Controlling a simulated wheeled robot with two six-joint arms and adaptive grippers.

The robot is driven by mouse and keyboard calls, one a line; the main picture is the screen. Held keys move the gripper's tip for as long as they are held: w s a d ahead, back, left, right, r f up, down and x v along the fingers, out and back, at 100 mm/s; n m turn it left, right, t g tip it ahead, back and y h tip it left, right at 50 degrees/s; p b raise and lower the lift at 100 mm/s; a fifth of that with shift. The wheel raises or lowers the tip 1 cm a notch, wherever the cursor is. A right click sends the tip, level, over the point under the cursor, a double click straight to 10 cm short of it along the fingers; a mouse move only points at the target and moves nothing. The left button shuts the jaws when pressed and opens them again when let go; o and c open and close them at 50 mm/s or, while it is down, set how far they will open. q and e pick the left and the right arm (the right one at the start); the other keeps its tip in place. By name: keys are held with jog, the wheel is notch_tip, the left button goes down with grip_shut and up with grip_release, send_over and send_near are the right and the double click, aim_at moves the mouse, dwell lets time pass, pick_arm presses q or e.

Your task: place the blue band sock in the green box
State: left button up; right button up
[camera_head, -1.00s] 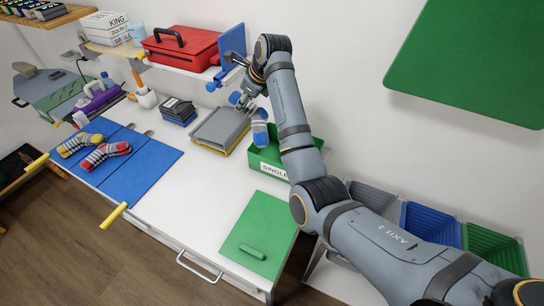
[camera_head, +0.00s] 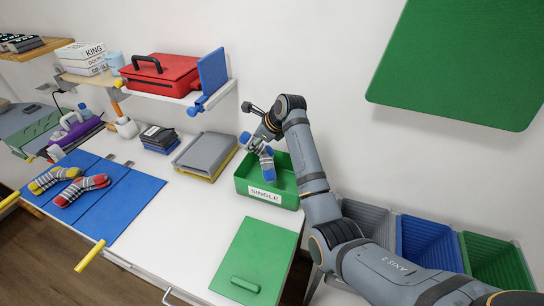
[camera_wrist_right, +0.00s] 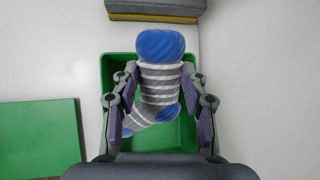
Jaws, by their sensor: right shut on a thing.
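The blue band sock (camera_head: 267,166), grey and white striped with blue ends, hangs from my right gripper (camera_head: 262,146) in the head view. In the right wrist view the sock (camera_wrist_right: 160,85) sits between the two fingers of the gripper (camera_wrist_right: 160,105), which is shut on it. The green box (camera_head: 242,186), labelled SINGLE, stands open on the white table. The sock is over the box opening; the wrist view shows the green box (camera_wrist_right: 110,70) behind it. I cannot tell how high the sock is above the box floor. My left gripper is not in view.
A green lid (camera_head: 255,262) lies in front of the box. A grey and yellow stack (camera_head: 205,153) stands left of it. Two pairs of striped socks, yellow (camera_head: 52,179) and red (camera_head: 82,189), lie on a blue mat (camera_head: 137,205). Several bins (camera_head: 430,245) stand at right.

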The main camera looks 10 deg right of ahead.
aim_at(270, 150)
jog(key=d+f, duration=0.2)
jog(key=d+f+p, duration=0.1)
jog(key=d+f, duration=0.1)
jog(key=shift+w+d+f, duration=0.1)
jog(key=shift+w+f, duration=0.05)
jog(key=shift+f, duration=0.15)
jog(key=shift+d+f+p, duration=0.3)
jog(key=shift+d+f, duration=0.1)
jog(key=shift+f, duration=0.1)
jog(key=f, duration=0.4)
jog(key=shift+d+p, duration=0.3)
jog(key=shift+p, duration=0.05)
jog(key=o, duration=0.8)
jog(key=shift+c, duration=0.2)
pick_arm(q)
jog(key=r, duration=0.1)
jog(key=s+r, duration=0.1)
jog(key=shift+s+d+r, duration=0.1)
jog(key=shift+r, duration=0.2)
pick_arm(e)
jog(key=shift+r, duration=0.1)
pick_arm(q)
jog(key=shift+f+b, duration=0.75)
jog(key=shift+b, duration=0.05)
pick_arm(e)
jog(key=v, duration=1.2)
jog(key=shift+w, duration=0.1)
